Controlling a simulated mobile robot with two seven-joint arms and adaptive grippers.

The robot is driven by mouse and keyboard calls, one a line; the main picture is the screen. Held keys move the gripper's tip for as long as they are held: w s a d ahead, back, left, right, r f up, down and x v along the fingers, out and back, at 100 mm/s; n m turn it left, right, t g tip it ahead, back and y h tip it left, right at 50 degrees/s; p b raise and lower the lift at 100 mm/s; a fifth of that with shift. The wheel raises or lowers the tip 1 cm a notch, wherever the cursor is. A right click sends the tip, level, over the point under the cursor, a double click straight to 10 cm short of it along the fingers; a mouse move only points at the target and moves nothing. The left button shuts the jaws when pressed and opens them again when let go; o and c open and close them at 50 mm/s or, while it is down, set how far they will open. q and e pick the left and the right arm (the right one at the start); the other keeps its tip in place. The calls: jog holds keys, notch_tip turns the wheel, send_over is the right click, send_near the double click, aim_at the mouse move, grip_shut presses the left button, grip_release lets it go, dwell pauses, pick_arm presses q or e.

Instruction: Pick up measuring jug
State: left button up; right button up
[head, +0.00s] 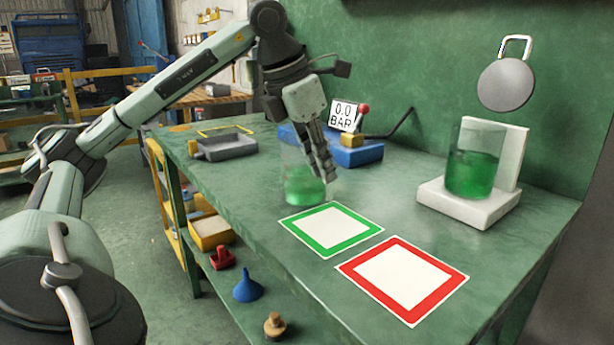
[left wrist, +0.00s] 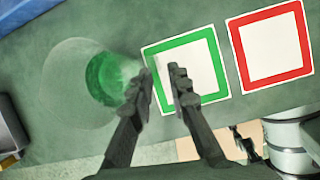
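A clear vessel with green liquid, which looks like the measuring jug (head: 303,188), stands on the green bench, partly hidden behind my left gripper (head: 326,170). In the left wrist view the jug (left wrist: 103,82) is seen from above, left of the fingers. My left gripper (left wrist: 163,72) is open, with a narrow empty gap between its fingers. Its fingers point down close beside the jug; I cannot tell whether they touch it. A second clear vessel with green liquid (head: 472,172) stands on a white stand (head: 470,208) at the right. My right gripper is not in view.
A green-bordered square (head: 331,229) and a red-bordered square (head: 403,278) lie on the bench (head: 400,185) in front. A blue device (head: 357,153) with a "0.0 BAR" sign stands behind. A grey tray (head: 225,149) is at the left. A blue funnel (head: 247,289) sits on the lower shelf.

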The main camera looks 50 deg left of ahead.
aim_at(330, 197)
pick_arm(q)
jog(key=b+x, duration=0.1)
jog(key=x, duration=0.4)
jog(key=shift+w+f, duration=0.15)
jog(key=shift+f, duration=0.2)
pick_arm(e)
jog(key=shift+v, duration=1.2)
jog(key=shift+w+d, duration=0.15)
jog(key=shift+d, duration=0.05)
pick_arm(q)
grip_shut()
